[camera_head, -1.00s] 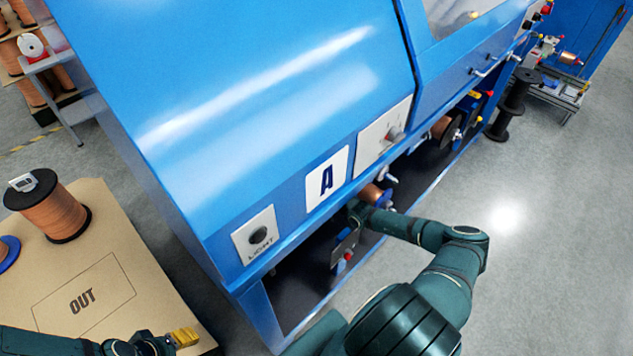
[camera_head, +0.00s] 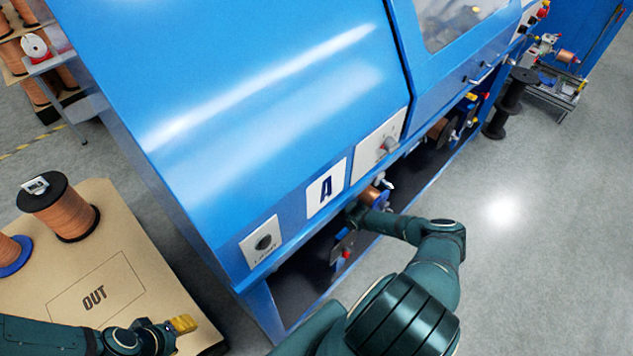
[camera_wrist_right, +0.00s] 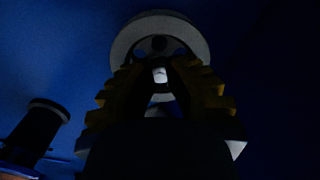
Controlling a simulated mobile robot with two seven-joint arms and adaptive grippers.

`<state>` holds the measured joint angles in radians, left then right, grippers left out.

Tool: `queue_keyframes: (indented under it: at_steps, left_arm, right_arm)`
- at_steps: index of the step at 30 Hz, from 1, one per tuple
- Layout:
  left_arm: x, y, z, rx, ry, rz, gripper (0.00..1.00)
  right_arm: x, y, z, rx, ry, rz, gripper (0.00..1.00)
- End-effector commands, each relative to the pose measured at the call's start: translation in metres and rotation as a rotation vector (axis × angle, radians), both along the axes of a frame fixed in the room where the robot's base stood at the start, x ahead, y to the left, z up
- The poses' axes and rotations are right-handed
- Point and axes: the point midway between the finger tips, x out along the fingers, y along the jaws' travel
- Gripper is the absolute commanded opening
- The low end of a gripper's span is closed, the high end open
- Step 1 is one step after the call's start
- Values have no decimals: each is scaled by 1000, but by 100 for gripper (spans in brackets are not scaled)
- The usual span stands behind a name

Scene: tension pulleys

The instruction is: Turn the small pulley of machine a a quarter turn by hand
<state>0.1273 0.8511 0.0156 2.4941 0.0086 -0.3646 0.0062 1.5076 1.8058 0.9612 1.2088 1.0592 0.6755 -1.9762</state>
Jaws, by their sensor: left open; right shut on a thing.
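Machine A is the large blue cabinet (camera_head: 240,110) with an "A" label (camera_head: 326,188) on its front. The small pulley (camera_wrist_right: 160,25) shows in the dark right wrist view as a pale grey round wheel with holes. My right gripper (camera_wrist_right: 160,62) has its ridged fingers shut on it at the wheel's lower part. In the head view my right arm reaches into the low opening under the label, and its fingertips and the pulley are hidden there. My left gripper (camera_head: 182,326) is open and empty above the cardboard surface at the lower left.
A cardboard-topped surface (camera_head: 150,275) marked "OUT" holds a copper spool (camera_head: 65,208). A knob panel (camera_head: 378,146) and a light switch panel (camera_head: 262,242) are on the cabinet front. A dark post (camera_wrist_right: 35,130) stands left in the wrist view. Black spools (camera_head: 510,100) stand on the floor.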

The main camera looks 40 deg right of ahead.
Motion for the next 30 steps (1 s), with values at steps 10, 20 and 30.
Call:
queue_keyframes:
  at_steps: [10, 20, 30]
  left_arm:
    - [4, 1, 11, 2, -8, 6, 49]
    - [5, 1, 15, 2, -11, 9, 49]
    - [5, 1, 14, 2, -11, 9, 49]
  right_arm:
    - [0, 0, 1, 327, 29, 1, 0]
    - [1, 1, 0, 640, 55, 1, 0]
    - [1, 1, 0, 960, 82, 1, 0]
